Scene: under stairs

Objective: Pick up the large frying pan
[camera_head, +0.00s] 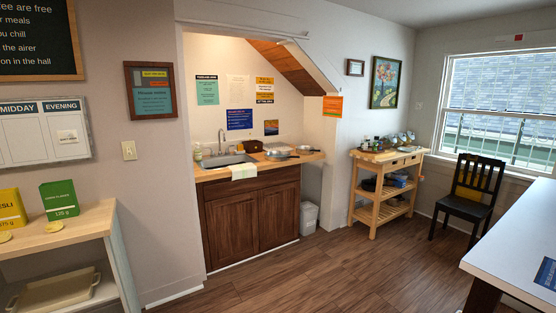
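Two small grey metallic shapes that look like pans sit on the wooden counter of the sink alcove, far across the room. The nearer, wider one (278,155) is right of the sink, towards the counter's front edge. The other (306,150) is at the counter's right end. They are too small to tell for certain which is the large frying pan. A brown object (252,146) stands behind them to the left. Neither of my grippers is in view.
The sink cabinet (252,215) has a towel (243,172) over its front edge. A white bin (308,218) stands beside it. A wooden trolley (385,187), a black chair (470,195), a white table (520,235) and a left shelf (85,226) surround open wooden floor (320,270).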

